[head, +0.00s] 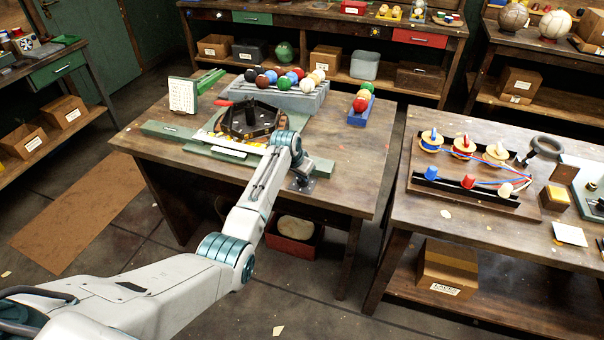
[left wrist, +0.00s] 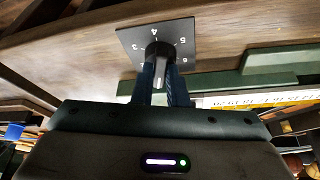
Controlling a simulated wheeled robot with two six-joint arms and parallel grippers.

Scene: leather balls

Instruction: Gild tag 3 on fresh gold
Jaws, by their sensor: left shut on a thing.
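A dark dial plate (left wrist: 133,42) with white numbers, 4, 5 and 6 among them, is in the left wrist view. A dark knob (left wrist: 159,49) stands at its middle. My left gripper (left wrist: 163,72) is shut on the knob, one finger on either side. In the head view the left gripper (head: 300,178) is at the table's front right, by the dial plate (head: 309,186). A dark many-sided press-like device (head: 247,120) with a red handle (head: 223,103) stands behind it, partly hidden by my arm. I cannot make out tag 3. My right gripper is not in view.
Coloured balls (head: 306,84) sit on a grey rack (head: 283,97) behind the device, with more in a blue tray (head: 358,117). A white card (head: 183,96) stands at left.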

